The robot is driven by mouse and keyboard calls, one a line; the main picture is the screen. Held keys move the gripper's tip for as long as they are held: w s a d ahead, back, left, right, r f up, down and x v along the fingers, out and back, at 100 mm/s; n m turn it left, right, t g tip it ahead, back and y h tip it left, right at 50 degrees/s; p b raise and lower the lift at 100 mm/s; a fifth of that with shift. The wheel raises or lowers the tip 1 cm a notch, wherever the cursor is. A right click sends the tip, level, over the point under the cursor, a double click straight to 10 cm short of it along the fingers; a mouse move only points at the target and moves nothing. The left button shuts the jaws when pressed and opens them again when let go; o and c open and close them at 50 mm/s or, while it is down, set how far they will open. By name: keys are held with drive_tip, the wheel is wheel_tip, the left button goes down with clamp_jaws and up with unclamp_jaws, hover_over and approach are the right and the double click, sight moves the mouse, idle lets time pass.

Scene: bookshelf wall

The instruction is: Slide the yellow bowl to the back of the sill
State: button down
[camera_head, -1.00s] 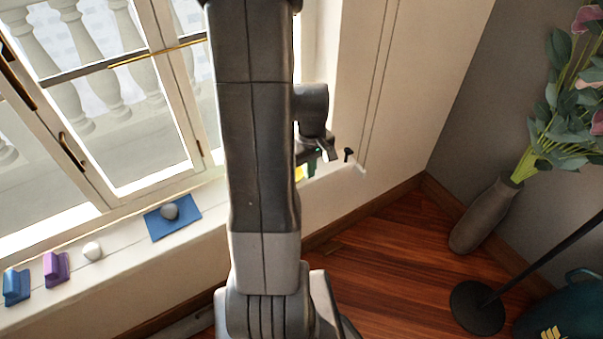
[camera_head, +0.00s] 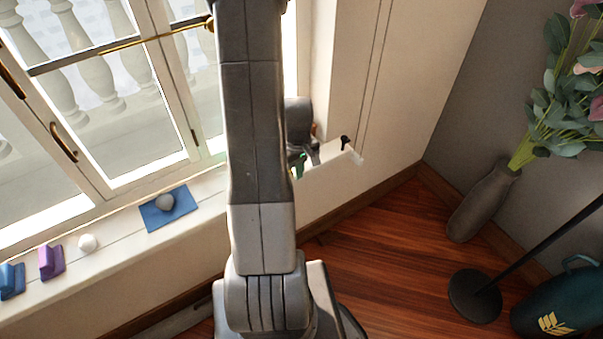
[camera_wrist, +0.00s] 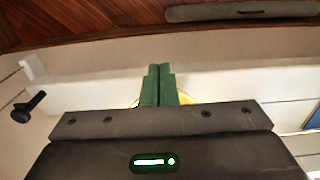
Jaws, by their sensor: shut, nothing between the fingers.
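The yellow bowl (camera_wrist: 187,99) shows in the wrist view only as thin yellow parts on both sides of my fingers; the rest is hidden by my gripper. My gripper (camera_wrist: 160,72) is shut with its green fingers together, over or against the bowl; I cannot tell whether they touch it. In the head view the gripper (camera_head: 300,166) shows at the right of my arm, at the sill, and the bowl is hidden. The white sill (camera_head: 112,236) runs below the window.
On the sill at left are a blue mat (camera_head: 183,206) with a grey ball (camera_head: 164,202), a white ball (camera_head: 88,243), a purple block (camera_head: 51,262) and a blue block (camera_head: 12,281). A small black object (camera_head: 345,141) is at the sill's right end. A vase (camera_head: 483,205) stands at right.

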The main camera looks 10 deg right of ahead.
drive_tip(key=w, duration=0.2)
drive_tip(key=w+a, duration=0.1)
drive_tip(key=w, duration=0.1)
drive_tip(key=w+a, duration=0.1)
drive_tip(key=w, duration=0.1)
drive_tip(key=shift+w+a, duration=0.2)
drive_tip(key=shift+w, duration=0.1)
drive_tip(key=shift+s, duration=0.1)
